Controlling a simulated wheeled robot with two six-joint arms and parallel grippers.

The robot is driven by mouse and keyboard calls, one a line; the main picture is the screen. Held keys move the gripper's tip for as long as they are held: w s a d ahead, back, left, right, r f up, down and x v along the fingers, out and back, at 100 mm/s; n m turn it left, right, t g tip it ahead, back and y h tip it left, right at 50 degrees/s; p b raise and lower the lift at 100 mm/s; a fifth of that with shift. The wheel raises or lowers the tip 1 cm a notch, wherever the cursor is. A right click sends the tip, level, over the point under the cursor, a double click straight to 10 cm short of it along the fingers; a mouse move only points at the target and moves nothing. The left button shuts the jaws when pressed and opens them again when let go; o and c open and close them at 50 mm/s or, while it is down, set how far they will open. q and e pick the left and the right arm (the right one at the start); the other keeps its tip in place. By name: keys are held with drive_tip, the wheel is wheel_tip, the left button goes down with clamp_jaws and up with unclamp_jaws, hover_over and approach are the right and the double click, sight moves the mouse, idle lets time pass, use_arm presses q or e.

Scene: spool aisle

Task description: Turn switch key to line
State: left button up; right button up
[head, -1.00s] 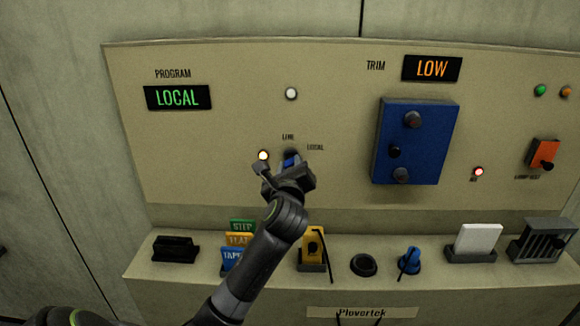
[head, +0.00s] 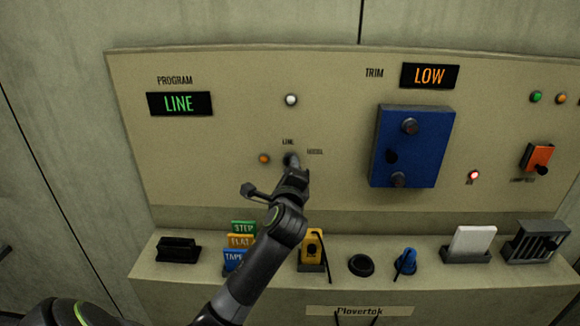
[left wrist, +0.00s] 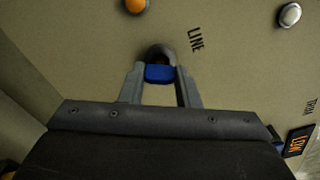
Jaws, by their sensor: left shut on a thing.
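The blue switch key (left wrist: 159,73) sits in its round dark switch (head: 290,158) on the beige panel. The LINE label (left wrist: 195,38) is beside the switch in the left wrist view. My left gripper (head: 293,167) is shut on the key, one finger on each side of it, as the left wrist view (left wrist: 160,84) shows. In the head view the gripper hides most of the key. The program display (head: 179,103) reads LINE in green. My right gripper is not in view.
An orange lamp (head: 264,159) is left of the switch and a white button (head: 291,99) above it. A blue box (head: 414,135) with knobs stands out to the right. The ledge below holds coloured tags (head: 240,241), a yellow tag (head: 312,242) and a blue key-like piece (head: 405,262).

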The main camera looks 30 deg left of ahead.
use_arm(q)
drive_tip(key=n, duration=0.5)
drive_tip(key=shift+p, duration=0.3)
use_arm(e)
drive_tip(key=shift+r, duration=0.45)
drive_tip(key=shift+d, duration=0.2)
use_arm(q)
drive_tip(key=o, duration=1)
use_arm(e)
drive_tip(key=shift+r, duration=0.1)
